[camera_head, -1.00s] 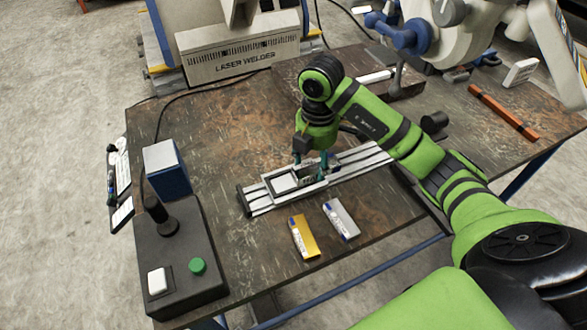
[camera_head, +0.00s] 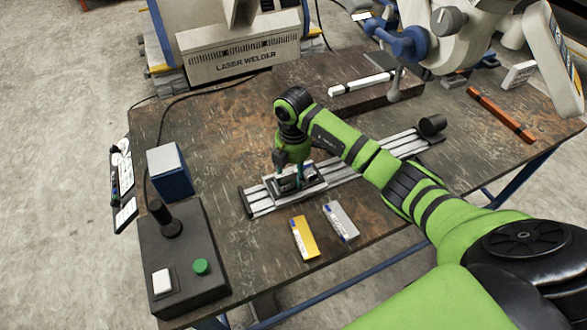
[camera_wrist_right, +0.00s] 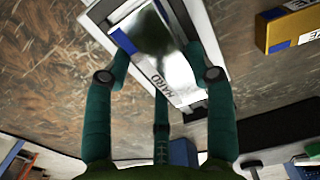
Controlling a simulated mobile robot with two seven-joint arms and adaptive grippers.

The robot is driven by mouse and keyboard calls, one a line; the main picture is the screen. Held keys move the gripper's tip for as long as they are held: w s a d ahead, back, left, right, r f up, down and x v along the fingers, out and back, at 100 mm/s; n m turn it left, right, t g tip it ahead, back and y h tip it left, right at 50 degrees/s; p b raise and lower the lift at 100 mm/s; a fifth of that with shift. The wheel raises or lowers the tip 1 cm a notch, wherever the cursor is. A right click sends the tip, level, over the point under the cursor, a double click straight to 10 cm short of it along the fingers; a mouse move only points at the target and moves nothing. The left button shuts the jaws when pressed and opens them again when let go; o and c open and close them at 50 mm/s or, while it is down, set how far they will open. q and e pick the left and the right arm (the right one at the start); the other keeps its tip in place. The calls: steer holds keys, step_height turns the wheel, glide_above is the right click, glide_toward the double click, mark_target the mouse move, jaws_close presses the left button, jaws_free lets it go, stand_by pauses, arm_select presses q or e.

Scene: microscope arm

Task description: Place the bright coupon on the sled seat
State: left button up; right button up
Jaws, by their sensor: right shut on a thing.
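The bright coupon (camera_wrist_right: 160,50) is a shiny mirror-like plate with a blue stripe and printed lettering at one end. My right gripper (camera_head: 290,186) is shut on it, with teal fingers on both sides; the fingers also show in the wrist view (camera_wrist_right: 162,78). The sled (camera_head: 318,187) is a pale framed carriage on a slotted metal rail. The coupon is over the sled's seat, and the sled's rim (camera_wrist_right: 215,50) shows around it in the wrist view. I cannot tell whether the coupon touches the seat. My left gripper is not in view.
A gold block (camera_head: 304,239) and a silver block (camera_head: 341,221) lie in front of the rail (camera_head: 262,205). A control box (camera_head: 185,262) with joystick and green button stands at left, a blue box (camera_head: 169,172) behind it. Bare tabletop lies left of the rail.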

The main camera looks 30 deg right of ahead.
mark_target(293, 173)
steer(key=shift+f, duration=0.15)
steer(key=o, duration=1.5)
steer(key=shift+r, duration=0.3)
steer(key=shift+r+b, duration=0.7)
steer(key=shift+r, duration=5.2)
